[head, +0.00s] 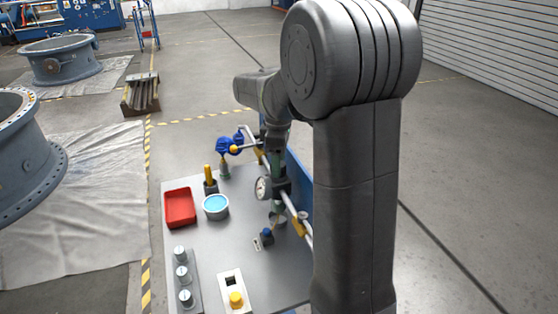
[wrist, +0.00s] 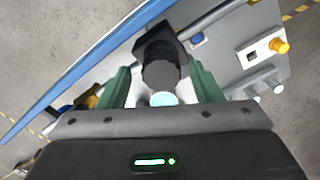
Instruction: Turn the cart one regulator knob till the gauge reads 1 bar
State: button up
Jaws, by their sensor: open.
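The regulator (head: 281,188) is a dark block on the pipe along the cart's right side, with a round white-faced gauge (head: 263,188) on it. The gauge reading is too small to make out. In the wrist view, the black regulator knob (wrist: 160,72) lies between the two green fingers of my gripper (wrist: 160,80). The fingers are open, with a gap on each side of the knob. In the head view, my gripper (head: 280,165) is just above the regulator, partly hidden by my arm.
The grey cart top (head: 225,245) holds a red tray (head: 180,207), a blue-filled bowl (head: 215,206), a yellow button box (head: 235,298) and several small knobs (head: 182,272). A blue-handled valve (head: 228,146) stands at the far end. Flanged pipe pieces lie on the floor left.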

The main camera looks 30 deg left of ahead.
jog(key=shift+s+f, duration=0.1)
jog(key=shift+f, duration=0.35)
jog(key=shift+c, duration=0.2)
jog(key=c, duration=1)
jog(key=shift+o, duration=0.2)
jog(key=shift+m, duration=0.3)
jog(key=m+p, duration=0.1)
jog(key=m, duration=0.2)
jog(key=shift+r, duration=0.1)
jog(key=shift+m, duration=2.7)
